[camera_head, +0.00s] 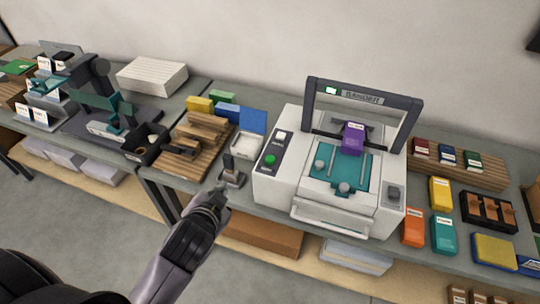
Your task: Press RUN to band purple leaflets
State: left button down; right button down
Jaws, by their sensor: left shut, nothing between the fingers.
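The banding machine (279,194) is a white box with a dark overhead arch, standing on the grey bench. A purple leaflet stack (353,138) sits under the arch at the back of the teal bed (322,175). A green button (270,160), likely RUN, is on the dark panel at the machine's left front; its label is too small to read. My left gripper (222,190) is shut and empty, in front of and to the left of the machine, apart from the button. My right gripper is not in view.
A wooden rack (188,150) and an open white box with a blue lid (248,142) lie left of the machine. Orange (413,227), teal and yellow packs crowd its right side.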

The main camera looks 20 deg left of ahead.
pick_arm(q)
jog(key=w+d+r+m+t+h, duration=0.15)
jog(key=w+r+m+t, duration=0.3)
jog(key=r, duration=0.45)
jog(key=w+d+r+m+t+h, duration=0.1)
jog(key=w+d+r+m+t, duration=0.3)
jog(key=r, duration=0.5)
jog(key=s+d+r+m+g+h, duration=0.1)
jog(key=d+r+m+g+h, duration=0.25)
jog(key=d+m+h, duration=0.65)
jog(key=d+r+m+g+h, duration=0.2)
jog(key=d+r+m+h, duration=0.4)
jog(key=m, duration=0.9)
notch_tip(320, 180, down, 10)
jog(key=w+d+m+g+y, duration=0.1)
jog(key=m+g+y, duration=0.1)
jog(key=m+g, duration=0.55)
jog(key=w+a+f+m+y, duration=0.1)
jog(key=w+a+f+y, duration=0.1)
jog(key=a, duration=0.3)
jog(key=w+a+f+m+t+y, duration=0.1)
jog(key=w+a+f+m+y, duration=0.1)
jog(key=w+a+f+y, duration=0.1)
jog(key=w+a+f+m+t+y, duration=0.1)
jog(key=w+a+f+y, duration=0.2)
jog(key=a+y, duration=0.2)
jog(key=shift+w+a+m, duration=0.15)
jog(key=shift+a+m, duration=0.15)
jog(key=shift+a, duration=0.65)
